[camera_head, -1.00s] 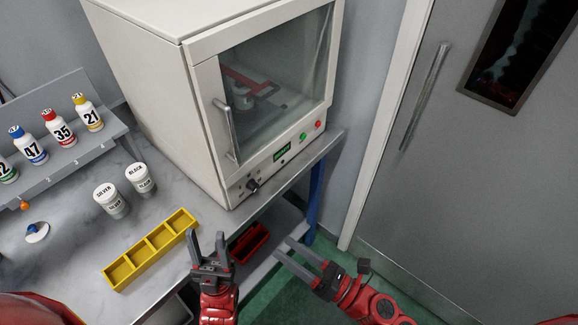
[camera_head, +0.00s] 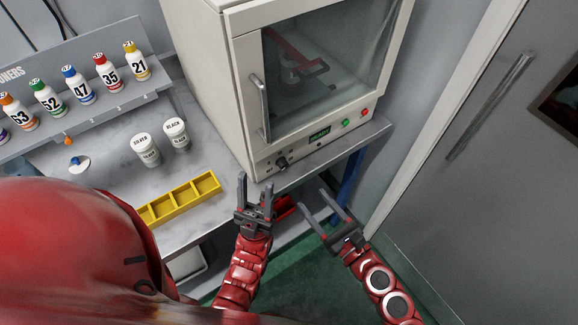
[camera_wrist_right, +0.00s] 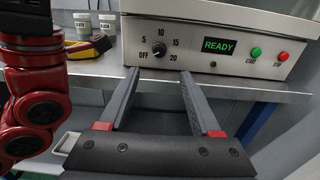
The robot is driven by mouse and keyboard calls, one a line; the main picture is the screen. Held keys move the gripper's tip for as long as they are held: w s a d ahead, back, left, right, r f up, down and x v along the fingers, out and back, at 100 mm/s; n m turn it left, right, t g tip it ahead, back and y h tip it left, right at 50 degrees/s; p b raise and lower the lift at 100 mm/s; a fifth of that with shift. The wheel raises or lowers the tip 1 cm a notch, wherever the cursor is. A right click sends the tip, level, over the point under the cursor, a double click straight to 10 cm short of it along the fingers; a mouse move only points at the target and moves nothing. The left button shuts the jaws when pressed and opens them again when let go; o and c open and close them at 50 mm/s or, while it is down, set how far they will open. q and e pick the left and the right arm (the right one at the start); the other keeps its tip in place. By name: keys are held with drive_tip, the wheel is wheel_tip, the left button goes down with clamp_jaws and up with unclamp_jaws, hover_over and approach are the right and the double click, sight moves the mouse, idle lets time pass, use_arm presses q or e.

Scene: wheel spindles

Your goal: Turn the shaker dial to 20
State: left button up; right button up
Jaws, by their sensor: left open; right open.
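The shaker is a white cabinet (camera_head: 215,90) with a glass door. Its black dial (camera_head: 282,164) sits low on the front panel. In the right wrist view the dial (camera_wrist_right: 158,49) is ringed by OFF, 5, 10, 15 and 20; its pointer setting is too small to tell. A green display (camera_wrist_right: 217,46) reads READY. My right gripper (camera_head: 315,189) is open and empty, in front of the panel. In the wrist view its fingertips (camera_wrist_right: 160,73) lie below the dial, apart from it. My left gripper (camera_head: 256,184) is open and empty, left of the dial.
Green (camera_wrist_right: 255,52) and red (camera_wrist_right: 283,56) buttons are right of the display. A yellow tray (camera_head: 180,198) and silver and black jars (camera_head: 146,150) stand on the bench. Toner bottles (camera_head: 107,73) line a shelf. A red bin (camera_head: 285,207) sits below the bench edge.

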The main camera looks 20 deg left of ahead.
sight(285, 166)
drive_tip(key=p+x, duration=0.3)
drive_tip(key=x, duration=0.7)
drive_tip(key=shift+w+a+r+p, duration=0.1)
drive_tip(key=shift+w+a+p, duration=0.2)
drive_tip(key=shift+p, duration=0.05)
drive_tip(key=shift+w+a, duration=0.25)
drive_tip(key=shift+a, duration=0.25)
clamp_jaws()
